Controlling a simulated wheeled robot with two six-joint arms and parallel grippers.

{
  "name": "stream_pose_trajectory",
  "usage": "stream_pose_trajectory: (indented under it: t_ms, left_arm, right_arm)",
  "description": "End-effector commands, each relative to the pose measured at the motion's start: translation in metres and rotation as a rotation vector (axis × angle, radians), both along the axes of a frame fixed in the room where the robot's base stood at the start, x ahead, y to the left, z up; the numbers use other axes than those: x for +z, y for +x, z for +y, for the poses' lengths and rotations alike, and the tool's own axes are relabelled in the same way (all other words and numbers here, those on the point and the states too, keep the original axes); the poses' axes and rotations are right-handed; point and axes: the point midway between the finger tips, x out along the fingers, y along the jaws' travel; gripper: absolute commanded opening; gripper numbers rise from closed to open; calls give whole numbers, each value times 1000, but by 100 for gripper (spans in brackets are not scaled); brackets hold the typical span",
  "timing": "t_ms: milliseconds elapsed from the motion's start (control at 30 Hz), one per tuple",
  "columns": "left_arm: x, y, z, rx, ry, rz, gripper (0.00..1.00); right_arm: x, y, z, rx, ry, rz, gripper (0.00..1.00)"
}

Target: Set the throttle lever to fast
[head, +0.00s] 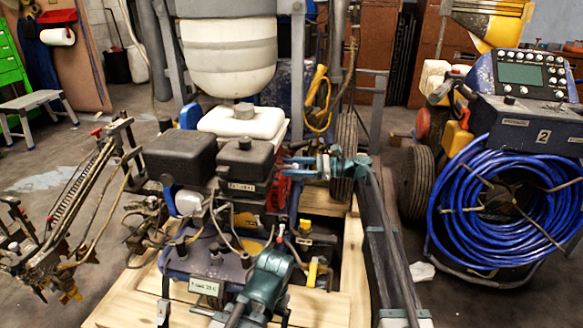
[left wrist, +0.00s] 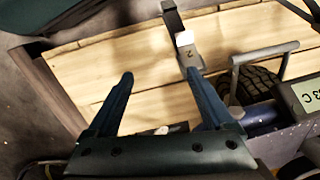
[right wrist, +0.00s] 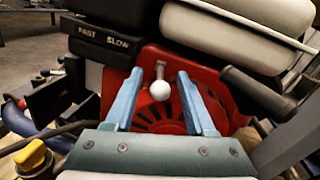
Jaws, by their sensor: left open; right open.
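The engine (head: 245,165) of the line striper carries a black box whose FAST and SLOW marks (right wrist: 103,40) show in the right wrist view. A lever with a white ball knob (right wrist: 160,91), apparently the throttle lever, stands below and right of the marks, before a red cover. My right gripper (right wrist: 160,72) is open, one finger on each side of the knob; contact cannot be told. In the head view my right gripper (head: 287,167) points left at the engine's side. My left gripper (left wrist: 160,74) is open and empty above wooden boards.
The wooden pallet (head: 125,312) lies under the machine. A blue hose reel (head: 505,205) stands at the right, with a wheel (head: 415,182) beside it. A black handle (right wrist: 257,93) and a yellow cap (right wrist: 30,155) are close to my right gripper.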

Motion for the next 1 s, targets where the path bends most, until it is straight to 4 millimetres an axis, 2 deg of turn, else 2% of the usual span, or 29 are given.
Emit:
stream_pose_trajectory:
  t_ms: [67, 367, 1000]
  left_arm:
    - [0, 0, 0, 0, 0, 0, 86]
    - [0, 0, 0, 0, 0, 0, 86]
    - [0, 0, 0, 0, 0, 0, 86]
  right_arm:
    - [0, 0, 0, 0, 0, 0, 53]
    - [0, 0, 0, 0, 0, 0, 0]
    - [0, 0, -1, 0, 0, 0, 0]
